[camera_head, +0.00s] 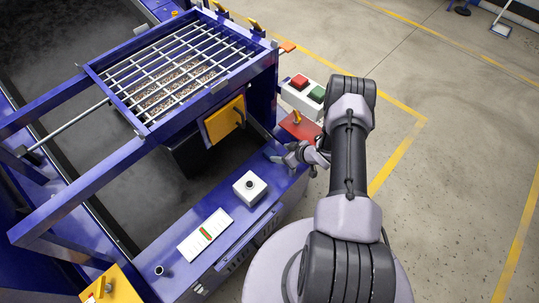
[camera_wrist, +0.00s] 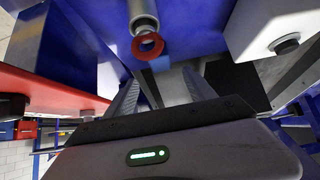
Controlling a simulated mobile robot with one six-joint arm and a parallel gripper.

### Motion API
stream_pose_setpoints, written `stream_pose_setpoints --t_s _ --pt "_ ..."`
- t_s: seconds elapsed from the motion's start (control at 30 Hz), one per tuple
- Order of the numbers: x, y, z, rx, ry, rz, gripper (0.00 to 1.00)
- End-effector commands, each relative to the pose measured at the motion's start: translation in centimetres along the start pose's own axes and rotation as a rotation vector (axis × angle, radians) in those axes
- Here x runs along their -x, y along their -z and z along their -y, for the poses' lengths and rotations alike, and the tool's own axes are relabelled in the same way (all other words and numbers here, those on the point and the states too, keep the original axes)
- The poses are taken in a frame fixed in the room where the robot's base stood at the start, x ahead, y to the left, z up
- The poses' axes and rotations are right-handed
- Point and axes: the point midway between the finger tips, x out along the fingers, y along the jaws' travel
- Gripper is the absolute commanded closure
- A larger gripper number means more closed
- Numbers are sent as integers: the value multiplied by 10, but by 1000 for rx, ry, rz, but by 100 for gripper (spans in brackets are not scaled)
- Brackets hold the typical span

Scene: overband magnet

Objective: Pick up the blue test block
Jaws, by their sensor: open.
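A small blue block (camera_wrist: 160,63), likely the blue test block, shows in the wrist view just beyond the fingertips, partly behind a red ring. In the head view a small blue-grey shape (camera_head: 270,153) at the fingertips may be the same block, on the blue ledge. My gripper (camera_head: 283,157) is low over the ledge, at its right end. In the wrist view its two fingers (camera_wrist: 160,88) are apart with nothing clearly between them. I cannot tell whether they touch the block.
A red plate (camera_head: 299,126) and a button box (camera_head: 302,94) stand behind the gripper. A white box with a black knob (camera_head: 249,187) and a striped card (camera_head: 205,234) are on the ledge (camera_head: 222,208).

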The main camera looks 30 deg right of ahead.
Motion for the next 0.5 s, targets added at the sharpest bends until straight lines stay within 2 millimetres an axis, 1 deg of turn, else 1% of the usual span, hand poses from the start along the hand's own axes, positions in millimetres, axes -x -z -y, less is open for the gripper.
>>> stream_pose_setpoints --t_s 0.03,0.1,0.27,0.4,0.5 --pt "-17 -5 1 1 2 1 36" --pt "-31 -3 0 2 1 0 36" --pt "-49 -3 0 1 0 1 36" --pt "-80 -9 2 1 0 1 36" --pt "-92 -7 2 1 0 1 36"
